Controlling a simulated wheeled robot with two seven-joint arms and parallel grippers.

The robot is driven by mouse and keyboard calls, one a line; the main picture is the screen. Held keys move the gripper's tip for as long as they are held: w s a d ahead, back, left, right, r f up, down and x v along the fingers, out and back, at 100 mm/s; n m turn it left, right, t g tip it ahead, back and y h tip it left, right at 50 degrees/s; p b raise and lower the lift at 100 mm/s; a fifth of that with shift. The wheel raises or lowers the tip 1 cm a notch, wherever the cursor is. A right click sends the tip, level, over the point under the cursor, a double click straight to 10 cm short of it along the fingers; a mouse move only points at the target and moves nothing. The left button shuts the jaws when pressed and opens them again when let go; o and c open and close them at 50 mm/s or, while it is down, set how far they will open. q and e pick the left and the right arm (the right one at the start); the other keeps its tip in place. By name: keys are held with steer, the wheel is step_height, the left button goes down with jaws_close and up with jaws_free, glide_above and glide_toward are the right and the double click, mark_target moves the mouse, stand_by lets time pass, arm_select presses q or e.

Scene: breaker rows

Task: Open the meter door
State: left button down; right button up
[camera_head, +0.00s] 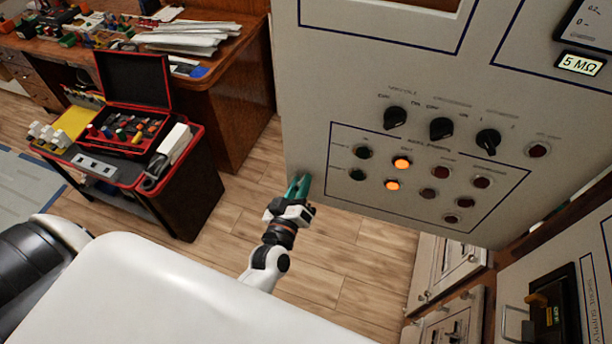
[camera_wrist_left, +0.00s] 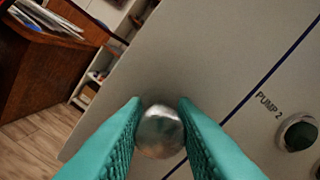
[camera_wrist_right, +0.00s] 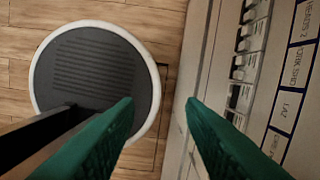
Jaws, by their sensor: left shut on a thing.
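The meter door appears to be the large grey panel (camera_head: 335,75) with knobs, lamps and a 5 MΩ display; I cannot tell whether it stands ajar. In the left wrist view, a round metal knob (camera_wrist_left: 160,132) sticks out from the grey panel (camera_wrist_left: 195,60) near its edge. My left gripper (camera_head: 299,186) is at the panel's lower left edge, its green fingers (camera_wrist_left: 160,112) on both sides of the knob and shut on it. In the head view the knob is hidden. My right gripper (camera_wrist_right: 160,108) is open and empty, seen only in the right wrist view, beside a cabinet front (camera_wrist_right: 240,75).
A red toolbox (camera_head: 132,95) stands on a cart (camera_head: 140,190) at left, before a wooden desk (camera_head: 232,85). Lower cabinets (camera_head: 440,270) sit below the panel at right. A round grey stool top (camera_wrist_right: 95,75) is near my right gripper. Wooden floor (camera_head: 330,250) is clear below the panel.

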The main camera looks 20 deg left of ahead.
arm_select(q)
steer(key=shift+s+d, duration=0.1)
steer(key=shift+s, duration=0.25)
arm_select(e)
steer(key=shift+s+a+r, duration=0.1)
steer(key=shift+s+a, duration=0.05)
steer(key=shift+s, duration=0.25)
arm_select(q)
steer(key=c, duration=1.2)
jaws_free()
steer(key=shift+o, duration=0.2)
arm_select(e)
steer(key=shift+d, duration=0.25)
arm_select(q)
steer(key=s+d+b, duration=0.1)
steer(key=s+b, duration=0.2)
steer(key=s, duration=0.9)
steer(key=shift+d+b, duration=0.35)
steer(key=shift+b, duration=0.05)
arm_select(e)
steer(key=shift+d+f, duration=0.1)
steer(key=shift+f, duration=1.85)
